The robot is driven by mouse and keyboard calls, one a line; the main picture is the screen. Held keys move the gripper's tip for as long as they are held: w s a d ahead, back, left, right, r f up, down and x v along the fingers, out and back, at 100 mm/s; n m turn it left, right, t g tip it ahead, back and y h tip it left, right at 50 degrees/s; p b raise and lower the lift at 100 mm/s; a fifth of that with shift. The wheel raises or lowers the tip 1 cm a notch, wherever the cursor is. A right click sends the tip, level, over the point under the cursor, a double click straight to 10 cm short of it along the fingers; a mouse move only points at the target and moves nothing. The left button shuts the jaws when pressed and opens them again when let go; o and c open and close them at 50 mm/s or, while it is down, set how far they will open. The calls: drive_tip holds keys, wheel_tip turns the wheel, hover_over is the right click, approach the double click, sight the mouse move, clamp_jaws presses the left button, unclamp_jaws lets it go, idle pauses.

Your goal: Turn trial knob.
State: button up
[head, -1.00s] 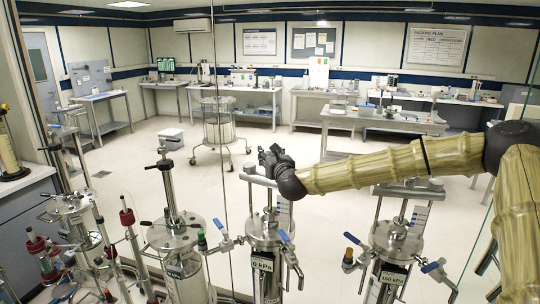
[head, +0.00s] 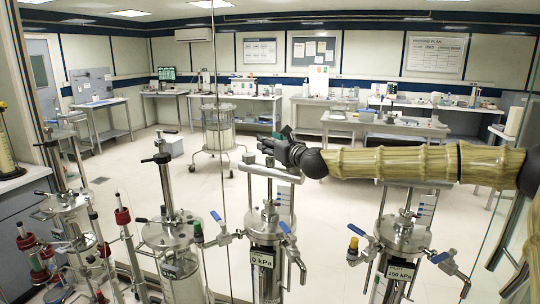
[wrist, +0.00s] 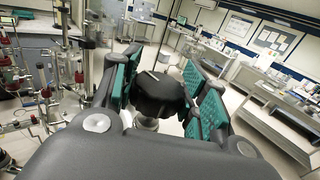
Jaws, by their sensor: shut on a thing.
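The knob (wrist: 160,97) is black and lobed, and in the wrist view it sits between the teal pads of my gripper (wrist: 165,92). My gripper is shut on it. A pale stem shows just below the knob. In the head view my gripper (head: 277,147) is at the top of the middle steel column (head: 264,228), above its crossbar (head: 270,173). The knob itself is not clearly seen there, as the fingers cover it. This column carries a 0 kPa tag.
A steel column (head: 401,236) with a 150 kPa tag stands to the right, and another column (head: 168,237) stands to the left. Thin tubes with red caps (head: 122,216) crowd the far left. Glass panes flank the columns. Open floor and benches lie behind.

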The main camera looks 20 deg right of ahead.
drive_tip(key=shift+d+f+n+g+y+b, duration=0.15)
drive_tip(key=shift+n+g+y+b, duration=0.7)
drive_tip(key=shift+b, duration=1)
drive_tip(key=shift+f+n+g+y+b, duration=0.15)
drive_tip(key=shift+n+g+y+b, duration=0.2)
drive_tip(key=shift+n+y+b, duration=0.95)
drive_tip(key=y+b, duration=0.1)
drive_tip(key=n+g+y+b, duration=0.1)
drive_tip(key=shift+r+g+y+b, duration=0.2)
drive_tip(key=shift+g+y+b, duration=0.1)
drive_tip(key=shift+y+b, duration=0.1)
drive_tip(key=shift+r+n+g+y, duration=0.15)
drive_tip(key=shift+n+g+y, duration=0.5)
drive_tip(key=shift+g+y, duration=0.15)
drive_tip(key=n+g+y+p, duration=0.2)
drive_tip(key=g, duration=0.1)
drive_tip(key=shift+w+r+n+g, duration=0.1)
drive_tip(key=shift+r+n+g, duration=0.1)
drive_tip(key=shift+n+g, duration=0.15)
drive_tip(key=n+g+y+p, duration=0.1)
drive_tip(key=n+g+p, duration=0.1)
drive_tip(key=g, duration=0.1)
drive_tip(key=shift+y, duration=0.25)
drive_tip(key=n+g+p, duration=0.3)
drive_tip(key=g+p, duration=0.1)
drive_tip(key=shift+y, duration=0.4)
drive_tip(key=shift+f+n+g+p, duration=0.15)
drive_tip(key=shift+n+g+p, duration=1.15)
drive_tip(key=shift+g, duration=0.95)
